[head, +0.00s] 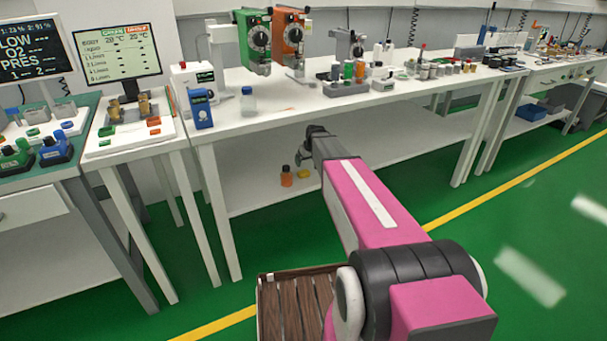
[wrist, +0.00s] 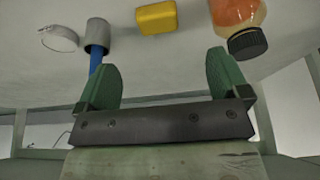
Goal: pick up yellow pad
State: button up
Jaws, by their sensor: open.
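The yellow pad (wrist: 157,17) is a small block with rounded edges. It lies on the lower white shelf and shows at the top of the wrist view, beyond my fingertips. In the head view the yellow pad (head: 304,174) shows under the bench, close to the end of my arm. My gripper (wrist: 165,78) has two green fingers spread wide with nothing between them. The pad lies roughly in line with the gap, apart from both fingers. In the head view my gripper (head: 304,157) is dark, small and partly hidden by my arm.
A grey cylinder with a blue shaft (wrist: 97,36) and a pale ring (wrist: 59,39) are to the left. The bench top (head: 290,103) is above the lower shelf (head: 258,190).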

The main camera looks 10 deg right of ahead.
aim_at(304, 172)
jog(key=x, duration=1.1)
jog(key=shift+w+d+r, duration=0.1)
jog(key=shift+w+d, duration=0.05)
jog(key=shift+w, duration=0.2)
jog(key=c, duration=1)
